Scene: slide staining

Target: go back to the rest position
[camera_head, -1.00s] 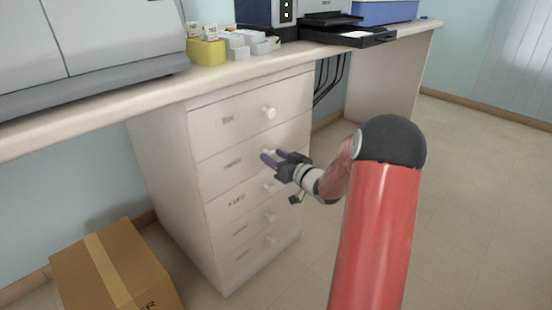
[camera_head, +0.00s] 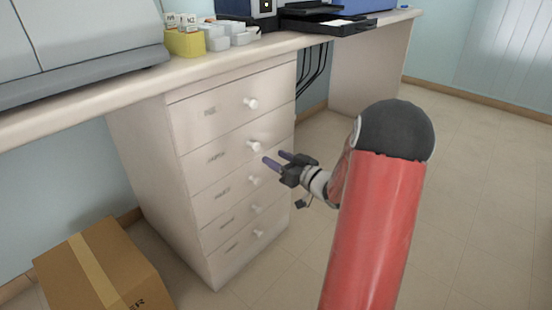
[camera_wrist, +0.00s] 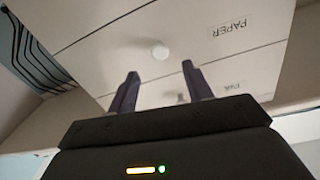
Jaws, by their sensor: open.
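My gripper (camera_head: 274,160) is open and empty in the head view, in front of the drawer unit and a little to the right of the second drawer's white knob (camera_head: 254,146). The drawer there carries the label PAPER (camera_wrist: 230,27), upside down. The fingers appear clear of the knob. All the drawers look shut.
A cardboard box (camera_head: 88,268) stands on the floor at the lower left. The counter (camera_head: 120,86) above holds a yellow container (camera_head: 184,43) and a black printer tray (camera_head: 345,27). Black cables (camera_head: 313,68) hang behind the unit. The floor at right is clear.

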